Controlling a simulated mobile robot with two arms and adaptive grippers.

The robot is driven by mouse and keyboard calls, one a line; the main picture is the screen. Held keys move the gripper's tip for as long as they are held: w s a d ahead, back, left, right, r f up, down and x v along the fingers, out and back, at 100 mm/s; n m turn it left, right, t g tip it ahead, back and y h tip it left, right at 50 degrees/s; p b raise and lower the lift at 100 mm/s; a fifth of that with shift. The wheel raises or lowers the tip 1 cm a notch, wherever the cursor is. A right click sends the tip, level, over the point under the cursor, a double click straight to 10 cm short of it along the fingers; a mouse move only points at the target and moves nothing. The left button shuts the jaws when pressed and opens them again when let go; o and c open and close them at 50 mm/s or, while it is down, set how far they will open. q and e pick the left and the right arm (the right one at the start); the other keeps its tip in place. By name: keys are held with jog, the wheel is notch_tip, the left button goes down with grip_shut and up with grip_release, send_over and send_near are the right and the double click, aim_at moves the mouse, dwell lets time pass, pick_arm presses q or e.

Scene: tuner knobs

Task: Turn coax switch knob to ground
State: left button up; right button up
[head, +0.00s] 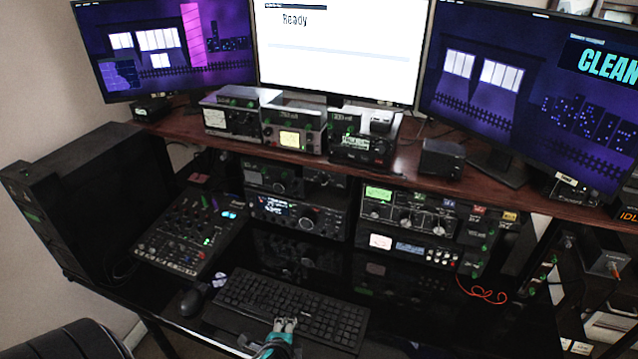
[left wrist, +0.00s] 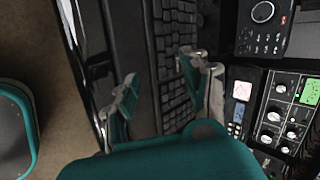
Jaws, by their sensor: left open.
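The tuner unit (head: 420,208) with a green lit display and several round knobs stands on the desk under the shelf, right of centre in the head view. Its large knob (head: 405,219) is in its front panel, and the panel also shows at the right of the left wrist view (left wrist: 273,117). I cannot read which knob is the coax switch or where it points. My left gripper (head: 286,324) is open and empty over the front of the keyboard, well short of the tuner. Its two fingers also show in the left wrist view (left wrist: 160,84). My right gripper is not in view.
The black keyboard (head: 292,306) and mouse (head: 191,302) lie at the desk's front. A mixer (head: 190,232) is at left. The wooden shelf (head: 400,168) overhangs the radios.

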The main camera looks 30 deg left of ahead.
aim_at(321, 184)
pick_arm(q)
jog(key=w+a+r+m+t+p, duration=0.1)
jog(key=w+a+r+m+t, duration=0.2)
jog(key=w+r+m+t, duration=0.55)
jog(key=w+a+r+m+t+p, duration=0.1)
jog(key=w+a+r+m+p, duration=0.3)
jog(key=r+m, duration=0.95)
jog(key=w+a+b, duration=0.1)
jog(key=w, duration=0.5)
jog(key=w+a+f+m, duration=0.1)
jog(key=w, duration=0.4)
jog(key=w+a+m+b, duration=0.1)
jog(key=w, duration=0.5)
jog(key=shift+w+a+f+y+b, duration=0.15)
jog(key=shift+w+a+y+b, duration=0.1)
jog(key=shift+w+y+b, duration=0.1)
grip_shut()
